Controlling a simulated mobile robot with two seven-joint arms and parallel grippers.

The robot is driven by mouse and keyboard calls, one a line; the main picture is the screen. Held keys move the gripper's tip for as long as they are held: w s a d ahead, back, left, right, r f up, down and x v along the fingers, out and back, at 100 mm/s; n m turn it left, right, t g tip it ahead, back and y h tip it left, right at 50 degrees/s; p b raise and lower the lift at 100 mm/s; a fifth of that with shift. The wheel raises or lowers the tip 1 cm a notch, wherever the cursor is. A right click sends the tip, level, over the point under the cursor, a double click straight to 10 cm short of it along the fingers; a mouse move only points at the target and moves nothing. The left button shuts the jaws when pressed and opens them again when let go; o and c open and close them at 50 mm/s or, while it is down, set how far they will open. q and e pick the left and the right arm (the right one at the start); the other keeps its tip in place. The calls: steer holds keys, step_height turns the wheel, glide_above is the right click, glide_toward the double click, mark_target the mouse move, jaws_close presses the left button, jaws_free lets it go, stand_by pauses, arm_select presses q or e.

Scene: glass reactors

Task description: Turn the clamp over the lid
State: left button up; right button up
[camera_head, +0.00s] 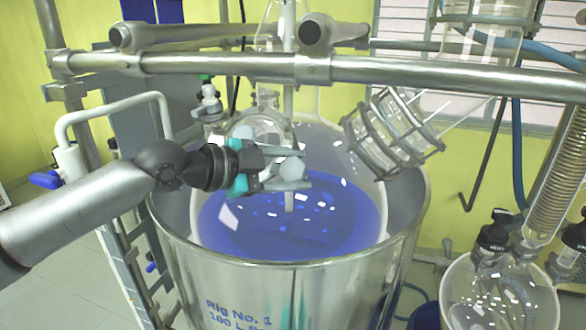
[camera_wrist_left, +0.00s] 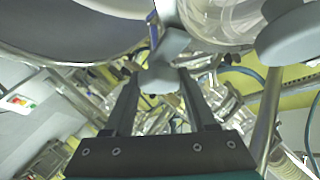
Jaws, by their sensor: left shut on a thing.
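My left gripper (camera_head: 298,170) comes in from the left, over the front of the glass reactor. Its fingers are shut on a small pale grey piece, which looks like the clamp (camera_head: 292,166). In the left wrist view the clamp (camera_wrist_left: 166,62) sits between the two dark fingertips (camera_wrist_left: 160,84). A round glass lid (camera_head: 262,128) stands tilted at the reactor's neck, just behind the gripper. The wrist and fingers cover part of it, so I cannot tell whether the clamp lies across it. My right gripper is not in view.
The steel vessel (camera_head: 270,285) with blue liquid (camera_head: 250,240) stands below the gripper. A metal rail (camera_head: 420,72) crosses above it. A caged glass port (camera_head: 395,135) is close on the right. A white bent pipe (camera_head: 110,105) stands at left, and a glass flask (camera_head: 500,295) at lower right.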

arm_select(q)
steer(key=shift+r+m+g+y, duration=0.1)
steer(key=shift+m+g+y, duration=0.4)
steer(key=shift+m+g, duration=1.3)
steer(key=shift+m+t, duration=0.3)
steer(key=shift+m, duration=0.1)
steer(key=o, duration=1.4)
steer(key=b+v, duration=0.4)
steer(key=v, duration=1.1)
